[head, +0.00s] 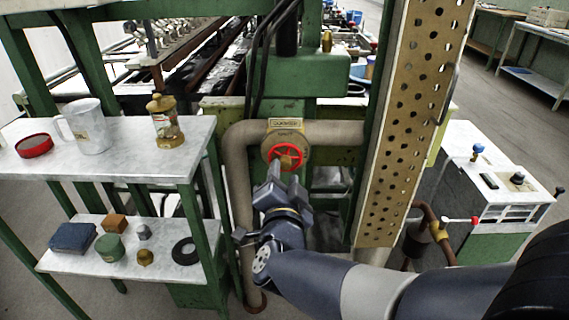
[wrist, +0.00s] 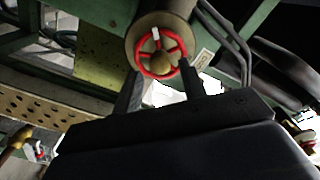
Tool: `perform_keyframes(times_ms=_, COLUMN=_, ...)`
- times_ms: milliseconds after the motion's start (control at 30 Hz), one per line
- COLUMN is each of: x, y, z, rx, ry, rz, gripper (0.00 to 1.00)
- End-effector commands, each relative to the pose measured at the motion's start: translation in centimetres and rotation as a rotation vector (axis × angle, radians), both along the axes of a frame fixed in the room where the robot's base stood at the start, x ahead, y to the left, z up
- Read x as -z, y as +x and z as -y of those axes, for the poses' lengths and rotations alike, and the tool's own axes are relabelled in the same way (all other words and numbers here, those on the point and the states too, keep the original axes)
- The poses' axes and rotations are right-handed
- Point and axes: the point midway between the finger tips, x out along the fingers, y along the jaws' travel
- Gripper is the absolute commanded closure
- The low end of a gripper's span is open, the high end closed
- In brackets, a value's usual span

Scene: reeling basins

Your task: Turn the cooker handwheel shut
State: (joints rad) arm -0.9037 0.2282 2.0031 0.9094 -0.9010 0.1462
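The cooker handwheel (head: 286,157) is a red spoked wheel with a brass hub, on a pipe under a small brass plate lettered "COOKER" (head: 286,124). In the wrist view the handwheel (wrist: 160,53) shows face on, with a white mark on its upper rim. My gripper (head: 285,178) is just below and in front of the wheel in the head view. In the wrist view my gripper's two fingers (wrist: 162,88) stand apart with the lower part of the wheel between or just beyond their tips. I cannot tell whether they touch the rim. Nothing is held.
A thick beige pipe (head: 240,190) bends down left of the wheel. A perforated metal panel (head: 404,110) stands close on the right.

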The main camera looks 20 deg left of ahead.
Motion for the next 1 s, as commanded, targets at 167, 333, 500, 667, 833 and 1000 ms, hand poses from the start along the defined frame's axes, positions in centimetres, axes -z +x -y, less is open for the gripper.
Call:
perform_keyframes(times_ms=167, x=-0.5, y=0.0, z=0.0, rx=0.001, ry=-0.208, rz=0.048, gripper=0.60)
perform_keyframes(times_ms=333, x=-0.5, y=0.0, z=0.0, rx=0.000, ry=-0.415, rz=0.097, gripper=0.60)
perform_keyframes(times_ms=500, x=-0.4, y=0.0, z=0.0, rx=0.000, ry=-0.617, rz=0.146, gripper=0.60)
perform_keyframes(times_ms=667, x=-0.2, y=0.0, z=0.0, rx=-0.001, ry=-0.761, rz=0.182, gripper=0.60)
perform_keyframes(times_ms=833, x=0.0, y=0.1, z=0.0, rx=0.001, ry=-0.802, rz=0.195, gripper=0.60)
perform_keyframes(times_ms=1000, x=0.1, y=1.1, z=-0.2, rx=0.002, ry=-0.798, rz=0.192, gripper=0.60)
